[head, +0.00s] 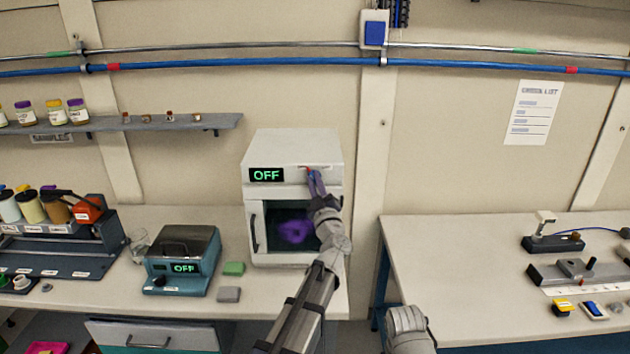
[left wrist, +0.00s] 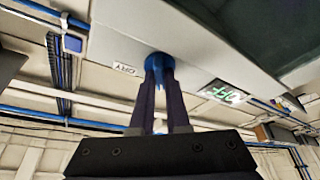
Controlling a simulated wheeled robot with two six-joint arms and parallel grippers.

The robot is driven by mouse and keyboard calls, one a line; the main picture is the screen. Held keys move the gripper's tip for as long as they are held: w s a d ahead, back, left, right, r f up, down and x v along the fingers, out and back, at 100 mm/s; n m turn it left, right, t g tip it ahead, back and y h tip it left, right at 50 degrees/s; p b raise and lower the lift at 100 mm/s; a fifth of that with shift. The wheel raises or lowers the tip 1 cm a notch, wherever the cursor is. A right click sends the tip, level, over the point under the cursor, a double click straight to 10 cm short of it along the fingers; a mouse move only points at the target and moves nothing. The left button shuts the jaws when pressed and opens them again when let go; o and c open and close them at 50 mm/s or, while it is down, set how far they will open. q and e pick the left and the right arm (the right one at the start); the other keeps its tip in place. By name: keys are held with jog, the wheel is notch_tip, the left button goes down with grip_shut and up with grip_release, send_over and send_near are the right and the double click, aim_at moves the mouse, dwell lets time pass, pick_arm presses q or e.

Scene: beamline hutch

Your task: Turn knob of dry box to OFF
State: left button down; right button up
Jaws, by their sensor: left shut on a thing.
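The dry box (head: 292,146) is a white cabinet with a dark window on the bench in the head view. Its display (head: 266,175) reads OFF in green, and it shows tilted in the left wrist view (left wrist: 224,92). My left gripper (head: 312,178) is at the upper front panel, to the right of the display. In the left wrist view its fingers (left wrist: 160,82) are shut on the blue knob (left wrist: 159,61), with one finger on each side. The fingers hide most of the knob in the head view.
A teal device (head: 182,262) with its own OFF display stands left of the dry box, near a green block (head: 234,268) and a grey block (head: 229,294). A shelf (head: 160,123) with jars is on the wall. The right bench (head: 450,250) is clear at its left part.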

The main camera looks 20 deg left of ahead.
pick_arm(q)
jog(key=shift+r+n+g+p, duration=0.1)
jog(key=shift+n+g+p, duration=0.25)
jog(key=shift+n, duration=0.75)
jog(key=shift+n+y, duration=0.3)
jog(key=shift+y, duration=0.1)
jog(key=c, duration=0.9)
grip_release()
jog(key=shift+g, duration=0.25)
jog(key=b+v, duration=0.2)
jog(key=v, duration=0.5)
jog(key=shift+s+f, duration=0.2)
jog(key=shift+s, duration=0.15)
jog(key=shift+d, duration=0.15)
